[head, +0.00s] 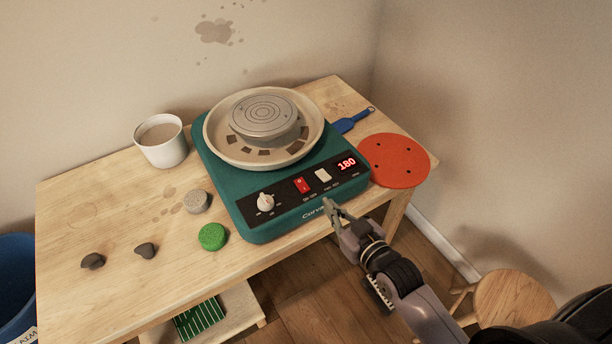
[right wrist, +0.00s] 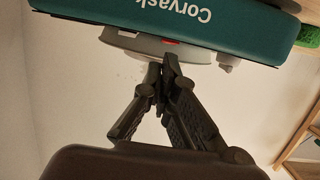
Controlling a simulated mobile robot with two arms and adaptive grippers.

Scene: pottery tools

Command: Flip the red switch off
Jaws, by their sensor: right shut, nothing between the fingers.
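The red switch (head: 302,186) sits on the black front panel of a teal pottery wheel (head: 222,170), between a white knob (head: 265,201) and a white switch (head: 323,175). The panel display (head: 347,163) reads 180 in red. My right gripper (head: 328,203) is shut and empty, just in front of the wheel's front edge, below and to the right of the red switch. In the right wrist view the shut fingertips (right wrist: 162,62) lie near the wheel's teal front (right wrist: 160,32); a bit of red (right wrist: 170,42) shows just beyond them. My left gripper is not in view.
A wooden table (head: 75,205) bears the wheel, a white cup (head: 161,142), a green sponge (head: 212,237), a grey round piece (head: 196,201), dark lumps (head: 146,250) and an orange disc (head: 394,160). A stool (head: 505,300) stands at lower right.

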